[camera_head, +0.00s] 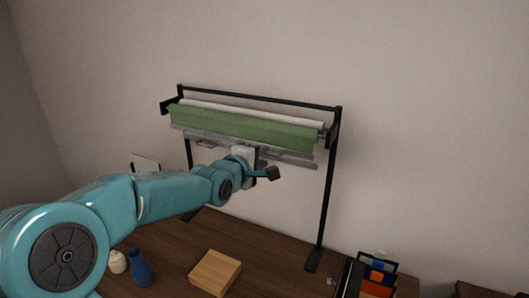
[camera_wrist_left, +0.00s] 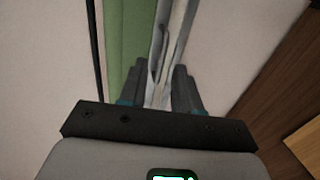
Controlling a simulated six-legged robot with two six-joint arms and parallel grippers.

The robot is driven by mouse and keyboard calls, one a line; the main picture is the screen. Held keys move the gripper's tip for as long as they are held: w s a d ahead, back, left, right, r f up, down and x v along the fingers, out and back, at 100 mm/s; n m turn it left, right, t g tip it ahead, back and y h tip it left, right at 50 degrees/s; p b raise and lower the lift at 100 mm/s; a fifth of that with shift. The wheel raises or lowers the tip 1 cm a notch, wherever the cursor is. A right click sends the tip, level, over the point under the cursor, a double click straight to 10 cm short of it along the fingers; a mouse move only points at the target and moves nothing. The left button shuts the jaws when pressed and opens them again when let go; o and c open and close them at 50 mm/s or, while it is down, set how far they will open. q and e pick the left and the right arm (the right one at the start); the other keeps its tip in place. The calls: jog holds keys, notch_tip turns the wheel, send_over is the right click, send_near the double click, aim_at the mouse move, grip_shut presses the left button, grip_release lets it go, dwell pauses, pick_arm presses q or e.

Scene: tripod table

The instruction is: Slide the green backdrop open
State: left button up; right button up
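The green backdrop (camera_head: 240,125) is gathered up as a long roll under the top of a black stand. A grey bar (camera_head: 290,157) with handles runs along its lower edge. In the left wrist view the green cloth (camera_wrist_left: 122,45) lies left of the grey bar (camera_wrist_left: 168,40). My left gripper (camera_head: 242,149) is at the middle of the bar; its body hides the fingers in the head view. In the wrist view its two dark fingers (camera_wrist_left: 160,80) stand on either side of the bar's handle; whether they press on it is unclear. My right gripper is out of view.
The black stand (camera_head: 327,190) rises from a brown wooden table (camera_head: 270,255). A wooden block (camera_head: 215,271), a blue vase (camera_head: 140,268) and a pale jar (camera_head: 117,262) sit below my arm. A dark rack with coloured items (camera_head: 376,277) is at the right. A plain wall is behind.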

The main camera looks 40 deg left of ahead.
pick_arm(q)
jog(key=x, duration=0.2)
jog(key=shift+w+a+f, duration=0.1)
jog(key=shift+w+a, duration=0.05)
jog(key=shift+w, duration=0.15)
jog(key=shift+w+f, duration=0.1)
grip_shut()
dwell(1.2)
